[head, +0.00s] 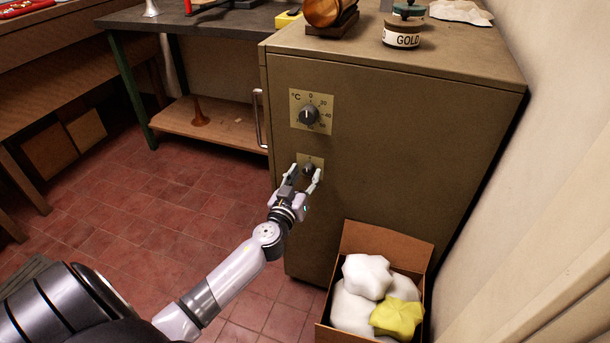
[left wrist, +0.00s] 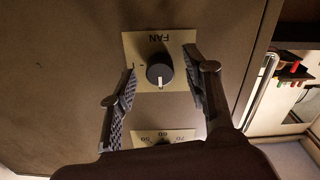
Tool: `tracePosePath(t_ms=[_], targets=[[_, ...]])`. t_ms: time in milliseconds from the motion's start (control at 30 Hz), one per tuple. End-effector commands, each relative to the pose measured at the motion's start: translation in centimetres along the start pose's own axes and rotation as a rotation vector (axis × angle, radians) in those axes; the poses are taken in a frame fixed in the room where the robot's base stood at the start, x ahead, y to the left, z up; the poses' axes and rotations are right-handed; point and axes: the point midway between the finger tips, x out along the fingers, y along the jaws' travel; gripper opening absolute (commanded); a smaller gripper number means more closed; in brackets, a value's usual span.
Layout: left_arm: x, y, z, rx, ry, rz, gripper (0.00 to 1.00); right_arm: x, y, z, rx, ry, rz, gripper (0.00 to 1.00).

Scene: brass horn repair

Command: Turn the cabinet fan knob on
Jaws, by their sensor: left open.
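The fan knob (head: 309,168) is a small dark round knob on a pale plate on the front of the brown cabinet (head: 400,165). In the left wrist view the plate reads FAN upside down, and the knob (left wrist: 159,70) has a white pointer line toward the bottom of the picture. My left gripper (head: 304,174) is open at the plate. In the left wrist view its fingertips (left wrist: 158,62) are on either side of the knob, with a visible gap to each side. My right gripper is not in view.
A larger temperature dial (head: 309,115) sits above the fan plate. A metal handle (head: 260,118) is on the cabinet's left edge. An open cardboard box (head: 380,235) with white and yellow cloths stands at the cabinet's lower right. The red tiled floor (head: 150,215) to the left is clear.

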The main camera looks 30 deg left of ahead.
Motion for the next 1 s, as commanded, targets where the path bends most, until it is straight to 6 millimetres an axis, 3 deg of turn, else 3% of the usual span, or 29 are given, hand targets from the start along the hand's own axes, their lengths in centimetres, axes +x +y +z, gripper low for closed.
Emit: tracePosePath(t_ms=[333, 1000], targets=[[0.32, -0.01, 0.05, 0.001, -0.001, 0.0, 0.44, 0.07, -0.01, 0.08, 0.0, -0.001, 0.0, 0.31], [0.29, -0.01, 0.06, 0.0, -0.001, 0.0, 0.0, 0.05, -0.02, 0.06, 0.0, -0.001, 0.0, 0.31]])
